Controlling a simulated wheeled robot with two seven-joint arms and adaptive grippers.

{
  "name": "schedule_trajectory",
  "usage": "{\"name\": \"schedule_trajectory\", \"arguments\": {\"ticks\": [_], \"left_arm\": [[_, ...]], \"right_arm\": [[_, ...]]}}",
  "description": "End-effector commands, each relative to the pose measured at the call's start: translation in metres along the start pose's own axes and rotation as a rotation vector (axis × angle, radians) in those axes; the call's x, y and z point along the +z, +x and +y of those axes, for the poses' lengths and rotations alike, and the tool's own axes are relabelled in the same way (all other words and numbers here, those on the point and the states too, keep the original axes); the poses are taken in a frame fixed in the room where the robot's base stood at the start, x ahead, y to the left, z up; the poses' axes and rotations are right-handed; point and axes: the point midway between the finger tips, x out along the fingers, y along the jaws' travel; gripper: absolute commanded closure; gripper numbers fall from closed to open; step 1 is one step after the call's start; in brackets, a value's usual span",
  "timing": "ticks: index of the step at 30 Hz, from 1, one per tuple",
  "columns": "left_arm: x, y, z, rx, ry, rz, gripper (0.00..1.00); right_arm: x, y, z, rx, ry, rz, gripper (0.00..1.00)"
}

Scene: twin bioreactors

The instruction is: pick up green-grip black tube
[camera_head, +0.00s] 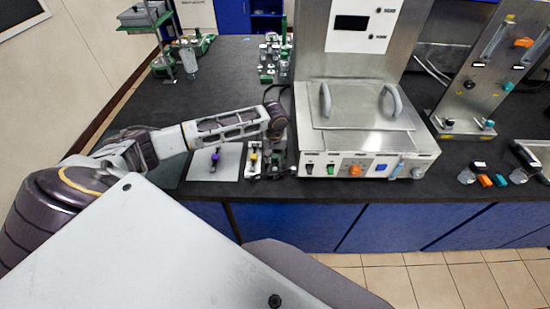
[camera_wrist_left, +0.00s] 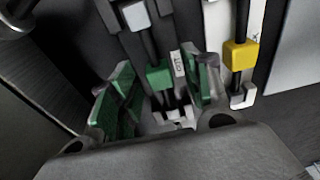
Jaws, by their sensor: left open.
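The green-grip black tube shows in the left wrist view as a thin black tube with a green block-shaped grip (camera_wrist_left: 158,76). My left gripper (camera_head: 277,137) is at the front edge of the bench, left of the steel machine, pointing down. In the left wrist view its two green-padded fingers stand apart, one on each side of the green grip. I cannot tell whether a pad touches it. In the head view the gripper and wrist largely hide this tube. My right gripper is not in view.
A yellow-grip tube (camera_wrist_left: 240,55) is close beside the right finger. A white grip (camera_wrist_left: 136,16) lies beyond the green one. A purple-grip tube (camera_head: 215,158) lies on a light plate to the left. The steel machine (camera_head: 365,145) stands close on the right.

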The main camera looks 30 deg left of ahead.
Motion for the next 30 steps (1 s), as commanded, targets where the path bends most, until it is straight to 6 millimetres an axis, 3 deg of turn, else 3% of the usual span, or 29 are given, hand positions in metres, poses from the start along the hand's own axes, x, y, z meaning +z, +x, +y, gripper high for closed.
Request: {"name": "schedule_trajectory", "arguments": {"ticks": [8, 19, 30], "left_arm": [[0.0, -0.0002, 0.0001, 0.0, 0.0, 0.0, 0.52], [0.0, -0.0003, 0.0001, 0.0, 0.0, 0.0, 0.95], [-0.0008, -0.0033, 0.0002, 0.001, 0.0, 0.001, 0.96]], "right_arm": [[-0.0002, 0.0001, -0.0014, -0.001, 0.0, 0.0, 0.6], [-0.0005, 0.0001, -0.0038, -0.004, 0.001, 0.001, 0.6], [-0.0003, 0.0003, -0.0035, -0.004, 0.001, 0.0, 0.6]]}}
